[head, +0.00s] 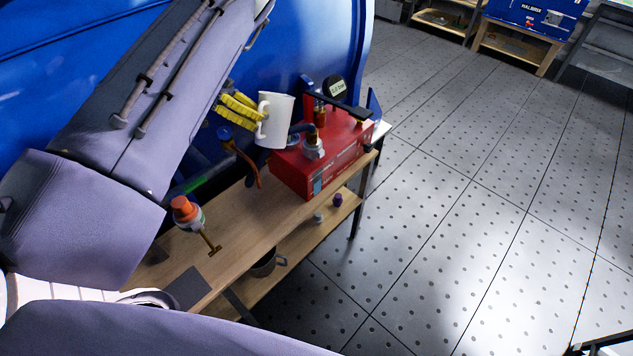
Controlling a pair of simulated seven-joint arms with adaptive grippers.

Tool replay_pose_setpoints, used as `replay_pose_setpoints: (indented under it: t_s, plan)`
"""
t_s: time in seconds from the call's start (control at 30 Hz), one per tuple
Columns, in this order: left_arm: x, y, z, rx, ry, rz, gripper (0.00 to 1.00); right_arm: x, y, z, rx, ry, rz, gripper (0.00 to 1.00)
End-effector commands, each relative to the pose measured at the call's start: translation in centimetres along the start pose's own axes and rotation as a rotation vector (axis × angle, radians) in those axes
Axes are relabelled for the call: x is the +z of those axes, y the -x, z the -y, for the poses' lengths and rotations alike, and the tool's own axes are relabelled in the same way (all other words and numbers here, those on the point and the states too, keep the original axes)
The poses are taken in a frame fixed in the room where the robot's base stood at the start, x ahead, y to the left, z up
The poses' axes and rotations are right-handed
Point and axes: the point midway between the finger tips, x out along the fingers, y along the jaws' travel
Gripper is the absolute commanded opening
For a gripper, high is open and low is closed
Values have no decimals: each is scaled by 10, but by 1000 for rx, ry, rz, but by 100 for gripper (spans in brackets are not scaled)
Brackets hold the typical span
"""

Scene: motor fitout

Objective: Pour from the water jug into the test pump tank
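The white water jug (277,122) is in the middle of the head view, nearly upright with a slight tilt. It appears to be off the bench, beside the test pump. My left gripper (243,110), with yellow ribbed fingers, is at the jug's handle and appears shut on it; the contact is partly hidden. The test pump's red tank (316,168) stands on the bench just right of and below the jug, with a gauge (337,88) and fittings on top. The tank's opening is hard to make out. My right gripper is not in view.
The wooden bench (262,225) holds an orange-capped bottle (187,213) and a brass T-shaped tool (209,242). A dark mug (268,264) and small items are on its lower shelf. A large blue body stands behind. Open tiled floor (450,210) lies to the right.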

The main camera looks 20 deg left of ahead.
Motion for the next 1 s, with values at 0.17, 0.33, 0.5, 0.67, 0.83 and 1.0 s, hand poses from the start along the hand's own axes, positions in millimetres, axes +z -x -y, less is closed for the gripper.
replay_pose_setpoints:
  t_s: [0.17,0.33,0.5,0.67,0.83,1.0]
  plan:
    - [-1,0,0,-1,-3,0,0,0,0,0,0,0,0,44]
    - [-1,0,0,-1,-3,0,0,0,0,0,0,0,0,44]
    - [-2,1,0,2,3,1,0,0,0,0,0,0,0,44]
    - [-5,2,-2,13,27,6,0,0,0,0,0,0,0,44]
    - [-6,3,-2,17,38,9,0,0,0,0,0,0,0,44]
    - [-6,3,-2,17,38,9,0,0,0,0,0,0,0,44]
